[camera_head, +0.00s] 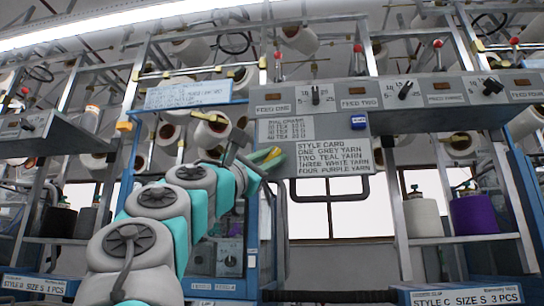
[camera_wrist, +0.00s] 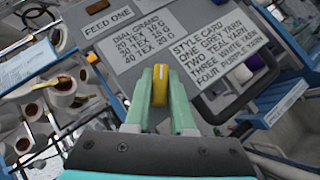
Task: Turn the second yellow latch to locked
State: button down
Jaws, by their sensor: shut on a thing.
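My gripper (camera_wrist: 161,90) is shut, with its two pale green fingers on either side of a small yellow piece that looks like a yellow latch (camera_wrist: 160,84). In the head view, the yellow piece (camera_head: 272,154) shows at my gripper (camera_head: 268,160), just left of the style card. Its mount is hidden, and I cannot tell its turned position. Other yellow parts show on the frame, one at left centre (camera_head: 208,116) and one at the right (camera_head: 458,138). I cannot tell which counts as second.
A grey panel (camera_head: 375,92) with dials and feed labels runs above. The style card (camera_head: 335,160) hangs close to the right of my gripper. Yarn cones stand on the right shelf, one white (camera_head: 423,217) and one purple (camera_head: 474,215). A dark bent tube (camera_head: 322,200) hangs below the card.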

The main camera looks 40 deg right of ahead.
jog(key=shift+r+p, duration=0.15)
jog(key=shift+p, duration=0.15)
jog(key=m+g+p, duration=0.2)
jog(key=shift+r+m+y, duration=0.1)
jog(key=shift+m+y, duration=0.2)
jog(key=shift+f+m+g+y+p, duration=0.2)
jog(key=shift+m+g+y+p, duration=0.3)
jog(key=shift+m+g+p, duration=0.3)
jog(key=shift+w+f+m+g+y, duration=0.15)
jog(key=shift+m+g+y, duration=0.25)
jog(key=shift+m, duration=0.5)
jog(key=shift+m+y, duration=0.4)
jog(key=shift+m, duration=0.1)
jog(key=c, duration=0.8)
grip_release()
